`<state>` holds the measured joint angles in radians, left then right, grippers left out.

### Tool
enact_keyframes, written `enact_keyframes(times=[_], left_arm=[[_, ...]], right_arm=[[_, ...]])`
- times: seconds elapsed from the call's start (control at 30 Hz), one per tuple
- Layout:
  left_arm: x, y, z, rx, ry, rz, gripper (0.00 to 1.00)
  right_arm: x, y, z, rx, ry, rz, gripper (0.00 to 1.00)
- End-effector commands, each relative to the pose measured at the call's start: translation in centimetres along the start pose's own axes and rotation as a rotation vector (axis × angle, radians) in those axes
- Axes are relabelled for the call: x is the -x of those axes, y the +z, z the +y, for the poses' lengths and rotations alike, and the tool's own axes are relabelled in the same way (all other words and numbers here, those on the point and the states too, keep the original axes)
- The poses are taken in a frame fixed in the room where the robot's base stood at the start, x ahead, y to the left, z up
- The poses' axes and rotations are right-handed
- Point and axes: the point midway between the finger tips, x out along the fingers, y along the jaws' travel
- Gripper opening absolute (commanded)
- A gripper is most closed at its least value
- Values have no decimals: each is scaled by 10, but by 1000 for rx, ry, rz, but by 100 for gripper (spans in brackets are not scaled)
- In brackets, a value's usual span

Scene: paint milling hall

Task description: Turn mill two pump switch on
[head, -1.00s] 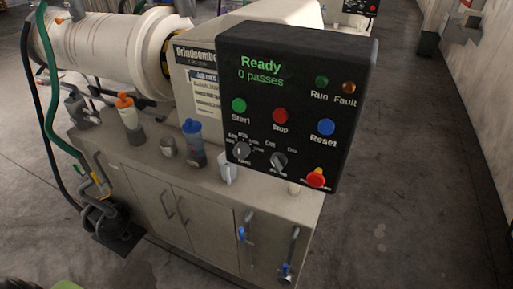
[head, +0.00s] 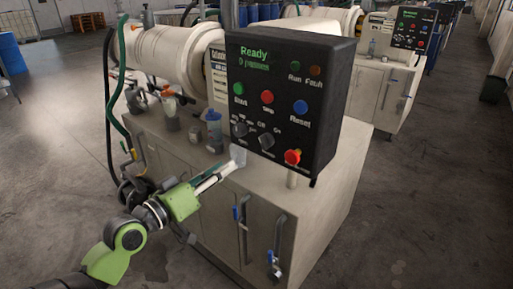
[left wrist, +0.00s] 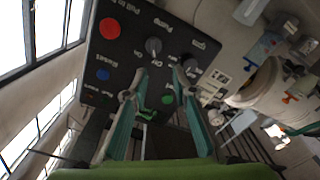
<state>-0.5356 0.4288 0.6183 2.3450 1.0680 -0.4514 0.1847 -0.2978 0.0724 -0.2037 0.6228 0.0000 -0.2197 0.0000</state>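The black control panel (head: 285,95) of the near mill shows "Ready" and "0 passes". Its pump switch (head: 266,141) is a grey knob under Off and On labels, right of the speed knob (head: 240,129). The knob's pointer is too small to read surely. My left gripper (head: 228,170) is low in front of the panel. In the left wrist view, the pump switch (left wrist: 153,46) lies just beyond the spread fingertips of my left gripper (left wrist: 162,73), with the speed knob (left wrist: 190,66) by the right finger. The gripper is open and empty. My right gripper is out of view.
A red mushroom button (head: 292,157) sits at the panel's lower right, below the blue Reset button (head: 300,107). Bottles, one blue-capped (head: 214,130), stand on the cabinet left of the panel. A second mill panel (head: 412,29) stands behind right. Floor at right is clear.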

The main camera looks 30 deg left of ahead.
Motion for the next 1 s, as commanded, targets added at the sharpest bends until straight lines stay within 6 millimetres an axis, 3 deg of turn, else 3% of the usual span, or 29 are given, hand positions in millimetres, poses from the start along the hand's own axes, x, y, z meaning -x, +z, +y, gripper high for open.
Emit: enact_keyframes(times=[0.1,0.27,0.8,1.0], left_arm=[[-1,-7,10,-2,20,8,25],[-16,-9,11,0,20,10,25],[-106,-9,13,0,19,9,25],[-128,-7,12,-1,17,8,25]], right_arm=[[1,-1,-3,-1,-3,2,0],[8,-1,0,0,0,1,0],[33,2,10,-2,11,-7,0],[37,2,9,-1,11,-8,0]])
